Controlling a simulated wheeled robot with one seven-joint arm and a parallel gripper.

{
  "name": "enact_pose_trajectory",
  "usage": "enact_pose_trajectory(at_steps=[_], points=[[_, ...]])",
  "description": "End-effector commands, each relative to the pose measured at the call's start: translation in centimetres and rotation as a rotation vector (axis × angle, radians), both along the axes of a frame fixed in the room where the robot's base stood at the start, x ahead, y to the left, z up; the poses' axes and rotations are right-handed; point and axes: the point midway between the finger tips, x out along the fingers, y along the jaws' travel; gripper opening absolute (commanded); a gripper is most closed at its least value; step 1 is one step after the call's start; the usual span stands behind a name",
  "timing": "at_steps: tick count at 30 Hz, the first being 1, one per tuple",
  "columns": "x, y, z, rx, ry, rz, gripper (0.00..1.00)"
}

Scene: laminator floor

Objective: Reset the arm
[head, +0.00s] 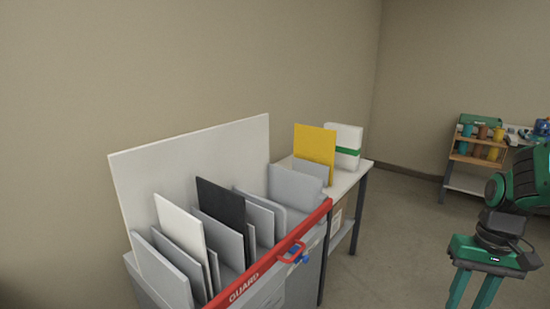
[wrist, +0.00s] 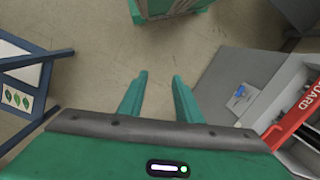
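My gripper (head: 474,291) shows at the right edge of the head view, pointing down over open floor. In the wrist view its two green fingers (wrist: 158,92) are apart, with only bare floor between them. Nothing is held. My arm comes in from the right side of the head view. The gripper is to the right of the grey machine and touches nothing that I can see. The lower ends of the fingers are cut off in the head view.
A grey machine with upright panels (head: 245,212) and a red guard bar (head: 270,262) stands at the left. Behind it, a table (head: 352,178) holds a yellow board (head: 314,148) and a white box (head: 344,142). A shelf cart (head: 478,148) is far right. Floor between is clear.

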Motion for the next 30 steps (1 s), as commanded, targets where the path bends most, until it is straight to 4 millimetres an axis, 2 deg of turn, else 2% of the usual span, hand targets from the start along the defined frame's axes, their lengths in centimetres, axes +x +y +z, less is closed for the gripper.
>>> enact_pose_trajectory(at_steps=[3, 9, 15, 20, 30], points=[[-3.1, -0.3, 1.9, -0.035, -0.020, -0.058, 0.31], [-8.0, -0.7, 3.7, -0.068, -0.042, -0.161, 0.31], [-11.0, -0.7, 4.2, -0.077, -0.055, -0.225, 0.31], [-11.7, -0.7, 4.3, -0.078, -0.057, -0.239, 0.31], [-11.7, -0.7, 4.3, -0.078, -0.056, -0.239, 0.31]])
